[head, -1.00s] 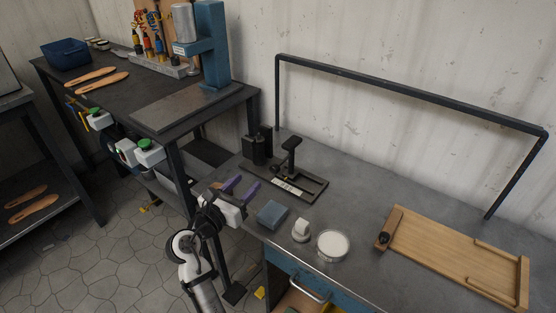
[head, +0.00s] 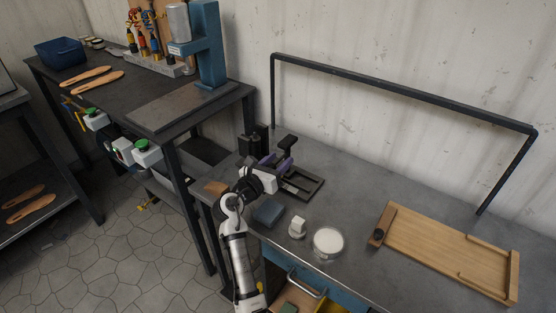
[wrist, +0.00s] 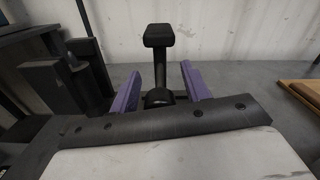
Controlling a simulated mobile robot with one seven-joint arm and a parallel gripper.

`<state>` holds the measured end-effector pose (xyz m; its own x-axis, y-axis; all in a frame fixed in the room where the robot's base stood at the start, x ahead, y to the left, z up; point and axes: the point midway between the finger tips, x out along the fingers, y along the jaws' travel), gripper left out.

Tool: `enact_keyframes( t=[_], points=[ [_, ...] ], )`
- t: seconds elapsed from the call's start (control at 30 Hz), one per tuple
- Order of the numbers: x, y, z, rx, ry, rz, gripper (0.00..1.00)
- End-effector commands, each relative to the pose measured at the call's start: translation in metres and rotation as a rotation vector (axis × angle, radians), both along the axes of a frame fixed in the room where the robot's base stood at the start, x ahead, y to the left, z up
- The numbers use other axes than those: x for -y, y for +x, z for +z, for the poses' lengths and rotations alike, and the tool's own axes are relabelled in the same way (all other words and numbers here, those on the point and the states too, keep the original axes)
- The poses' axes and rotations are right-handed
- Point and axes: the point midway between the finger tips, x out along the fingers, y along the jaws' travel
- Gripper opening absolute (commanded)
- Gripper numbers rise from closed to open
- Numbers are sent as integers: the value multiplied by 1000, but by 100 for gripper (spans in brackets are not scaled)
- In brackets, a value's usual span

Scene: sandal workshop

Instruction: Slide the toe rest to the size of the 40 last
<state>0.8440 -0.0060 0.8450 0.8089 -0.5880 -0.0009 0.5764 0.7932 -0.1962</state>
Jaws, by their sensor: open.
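A black fixture with a flat frame base (head: 312,192) and an upright post with a block on top (head: 288,143) stands on the grey bench. The post also shows in the wrist view (wrist: 160,36). My gripper (head: 276,164) is open at the fixture's near left side, its purple fingers pointing toward the post. In the wrist view my gripper (wrist: 160,90) has one finger either side of the post's lower part and a dark rounded piece (wrist: 158,98); I cannot tell if they touch. I cannot pick out the toe rest for certain, nor a last marked 40. My gripper hides part of the base.
Black blocks (head: 257,139) stand close left of the fixture. A blue block (head: 267,212), a small white piece (head: 298,227), a round white dish (head: 328,241) and a wooden tray (head: 440,253) lie to the right. A brown block (head: 215,187) sits at the bench's left edge.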

Motion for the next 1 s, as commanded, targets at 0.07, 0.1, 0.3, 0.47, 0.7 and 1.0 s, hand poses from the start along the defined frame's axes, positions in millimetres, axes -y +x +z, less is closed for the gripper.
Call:
enact_keyframes(
  t=[0.07, 0.1, 0.3, 0.47, 0.7, 1.0],
  points=[
    [2, 2, 0, 1, 1, 0, 47],
    [2, 3, 0, 1, 0, 0, 47],
    [2, 3, 0, 1, 0, 0, 47],
    [2, 3, 0, 1, 0, 0, 27],
    [2, 2, 0, 1, 0, 0, 0],
    [5, 0, 3, 0, 0, -1, 0]
  ],
)
